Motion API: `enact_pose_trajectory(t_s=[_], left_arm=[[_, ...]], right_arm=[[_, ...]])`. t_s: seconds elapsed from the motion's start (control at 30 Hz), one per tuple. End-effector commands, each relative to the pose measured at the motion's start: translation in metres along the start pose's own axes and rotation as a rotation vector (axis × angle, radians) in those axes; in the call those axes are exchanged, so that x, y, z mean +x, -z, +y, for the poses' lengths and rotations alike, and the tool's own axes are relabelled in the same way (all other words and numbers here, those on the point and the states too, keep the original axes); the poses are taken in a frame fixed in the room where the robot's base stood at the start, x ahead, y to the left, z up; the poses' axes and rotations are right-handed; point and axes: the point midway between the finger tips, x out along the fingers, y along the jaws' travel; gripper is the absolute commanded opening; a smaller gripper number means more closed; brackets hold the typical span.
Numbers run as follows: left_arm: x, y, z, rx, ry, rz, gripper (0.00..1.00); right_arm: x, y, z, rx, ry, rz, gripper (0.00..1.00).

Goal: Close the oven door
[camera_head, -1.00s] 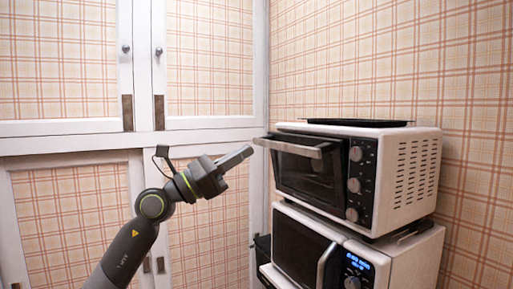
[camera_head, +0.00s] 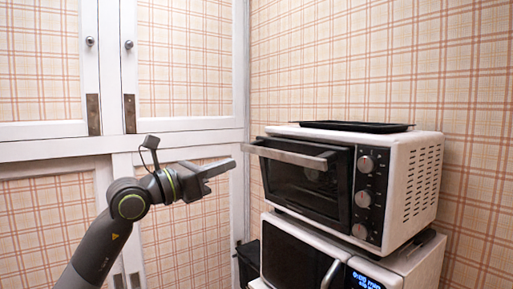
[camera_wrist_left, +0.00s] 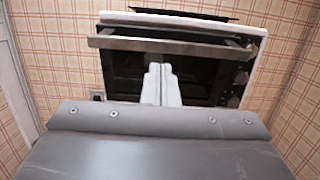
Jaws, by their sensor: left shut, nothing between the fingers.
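The white toaster oven (camera_head: 412,185) stands on top of a microwave. Its dark glass door (camera_head: 305,190) is close to upright, with a metal handle bar (camera_head: 290,152) jutting out along the top; I cannot tell whether the door is fully closed. My left gripper (camera_head: 226,167) is shut and empty, just left of the handle's left end and slightly lower in the head view. In the left wrist view, the shut fingers (camera_wrist_left: 160,84) point at the oven front, below the handle (camera_wrist_left: 170,47) in the picture. My right gripper is not seen.
A microwave (camera_head: 300,258) with a lit blue display sits under the oven. A black tray (camera_head: 357,127) lies on the oven's top. White-framed plaid cupboard doors (camera_head: 185,60) stand behind my left arm. A dark object (camera_head: 248,262) is beside the microwave.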

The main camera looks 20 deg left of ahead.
Motion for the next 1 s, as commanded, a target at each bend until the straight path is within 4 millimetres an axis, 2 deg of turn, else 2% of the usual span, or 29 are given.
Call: enact_pose_trajectory(t_s=[0.03, 0.2, 0.5, 0.7, 1.0], left_arm=[[0.009, -0.004, -0.001, -0.005, 0.003, -0.002, 0.00], [0.034, -0.004, -0.001, -0.006, 0.003, -0.002, 0.00], [0.077, -0.004, -0.001, -0.003, 0.002, 0.000, 0.00], [0.090, -0.002, -0.001, 0.000, 0.001, -0.001, 0.00], [0.092, 0.000, 0.000, 0.002, 0.001, -0.001, 0.00]], right_arm=[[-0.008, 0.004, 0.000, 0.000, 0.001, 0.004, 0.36], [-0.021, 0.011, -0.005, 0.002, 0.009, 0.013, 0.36], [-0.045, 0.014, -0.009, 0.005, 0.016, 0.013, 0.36], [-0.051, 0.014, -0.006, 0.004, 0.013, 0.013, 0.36], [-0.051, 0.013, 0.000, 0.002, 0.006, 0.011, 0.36]])
